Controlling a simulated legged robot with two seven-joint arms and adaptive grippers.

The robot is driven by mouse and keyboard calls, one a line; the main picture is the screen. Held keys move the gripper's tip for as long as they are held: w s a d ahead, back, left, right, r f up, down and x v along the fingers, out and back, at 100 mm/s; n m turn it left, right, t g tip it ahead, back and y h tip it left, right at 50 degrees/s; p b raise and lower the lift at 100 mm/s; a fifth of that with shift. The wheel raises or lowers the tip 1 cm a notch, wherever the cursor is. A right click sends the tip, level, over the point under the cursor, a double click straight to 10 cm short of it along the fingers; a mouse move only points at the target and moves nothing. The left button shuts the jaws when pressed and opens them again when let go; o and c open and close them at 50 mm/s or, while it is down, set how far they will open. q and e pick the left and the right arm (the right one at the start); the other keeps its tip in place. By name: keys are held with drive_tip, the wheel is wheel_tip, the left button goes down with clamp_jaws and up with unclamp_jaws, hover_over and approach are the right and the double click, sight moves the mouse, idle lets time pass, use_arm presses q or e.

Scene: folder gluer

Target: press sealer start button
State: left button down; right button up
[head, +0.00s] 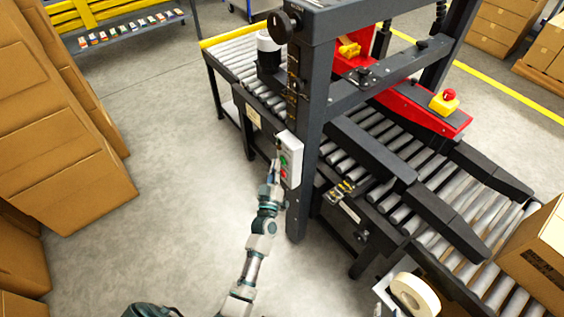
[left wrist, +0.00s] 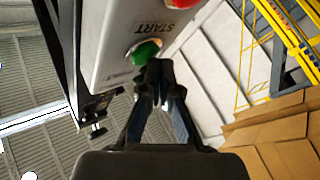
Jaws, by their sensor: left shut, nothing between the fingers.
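The sealer's control box (head: 290,156) is a light grey panel on the side of the dark machine post. It carries a green start button (head: 283,160) above a red button (head: 284,174). In the left wrist view the green button (left wrist: 146,52) sits beside the word START, with part of the red button (left wrist: 201,4) at the top edge. My left gripper (head: 278,157) is shut and empty at the box. Its fingertips (left wrist: 156,68) are right by the green button and overlap its edge in the wrist view; I cannot tell whether they touch. My right gripper is not in view.
The case sealer (head: 308,110) stands over a roller conveyor (head: 410,200). A red and yellow emergency stop (head: 446,100) is on its far side. A cardboard box (head: 542,255) sits at the right. Stacked cartons (head: 60,130) stand at the left, with clear floor between.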

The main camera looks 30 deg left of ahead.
use_arm(q)
drive_tip(key=shift+w, duration=0.15)
use_arm(e)
drive_tip(key=shift+r, duration=0.1)
use_arm(q)
drive_tip(key=shift+s+a+p, duration=0.1)
drive_tip(key=shift+s+p, duration=0.35)
drive_tip(key=shift+s, duration=0.3)
use_arm(e)
drive_tip(key=shift+r, duration=0.55)
use_arm(q)
drive_tip(key=s+a+p, duration=0.2)
drive_tip(key=s, duration=0.3)
drive_tip(key=shift+s+a, duration=0.15)
drive_tip(key=shift+s, duration=0.15)
use_arm(e)
wheel_tip(320, 180, up, 4)
drive_tip(key=shift+w+f+t, duration=0.15)
drive_tip(key=shift+f+t, duration=0.1)
drive_tip(key=shift+t, duration=0.05)
